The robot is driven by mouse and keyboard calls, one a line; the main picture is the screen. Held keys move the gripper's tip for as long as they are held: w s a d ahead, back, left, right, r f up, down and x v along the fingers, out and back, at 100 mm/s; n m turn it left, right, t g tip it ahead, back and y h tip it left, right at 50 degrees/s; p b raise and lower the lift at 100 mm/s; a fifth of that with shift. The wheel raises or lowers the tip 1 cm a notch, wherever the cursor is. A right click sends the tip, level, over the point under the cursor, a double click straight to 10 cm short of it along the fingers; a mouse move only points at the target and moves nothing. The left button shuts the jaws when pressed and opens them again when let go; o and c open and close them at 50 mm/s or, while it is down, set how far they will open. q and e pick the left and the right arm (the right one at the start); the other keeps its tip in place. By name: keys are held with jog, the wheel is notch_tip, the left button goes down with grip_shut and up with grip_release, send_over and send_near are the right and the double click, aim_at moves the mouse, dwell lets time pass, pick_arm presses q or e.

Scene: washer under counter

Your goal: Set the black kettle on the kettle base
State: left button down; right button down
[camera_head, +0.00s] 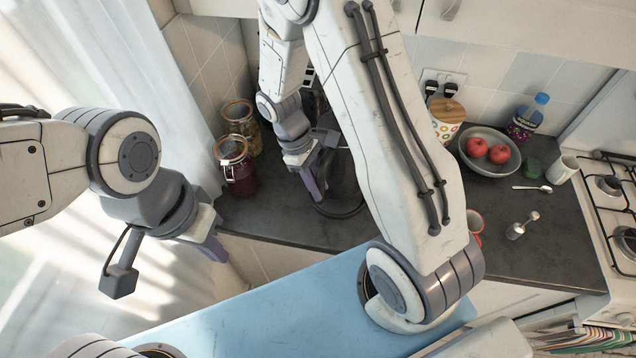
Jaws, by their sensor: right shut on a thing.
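The black kettle (343,180) is dark and glassy at the back of the dark counter, left of my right arm's big link, which hides part of it. My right gripper (316,190) reaches down from above at the kettle's left side and is shut on it. A dark round rim (340,212) shows under the kettle; I cannot tell whether this is the kettle base or the kettle's own bottom, nor whether there is a gap. My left gripper (218,248) hangs empty left of the counter's front edge, its finger opening unclear.
Two clip-lid jars, one red (238,175) and one with pale contents (241,122), stand left of the kettle. A fruit bowl (488,168), dotted canister (447,127), bottle (527,117) and white mug (562,170) stand right. The stove (610,225) is far right.

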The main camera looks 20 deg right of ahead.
jog(key=shift+s+d+f+b, duration=0.1)
jog(key=shift+f+b, duration=0.25)
jog(key=shift+f, duration=0.05)
jog(key=shift+f+b, duration=0.65)
jog(key=shift+f, duration=0.1)
notch_tip(320, 180, down, 3)
jog(key=b, duration=0.3)
jog(key=shift+f, duration=0.15)
jog(key=shift+s+p, duration=0.1)
jog(key=shift+p, duration=0.25)
jog(key=shift+f+b, duration=0.45)
jog(key=shift+f, duration=0.15)
dwell(0.8)
jog(key=c, duration=0.9)
grip_release()
jog(key=shift+c, duration=0.2)
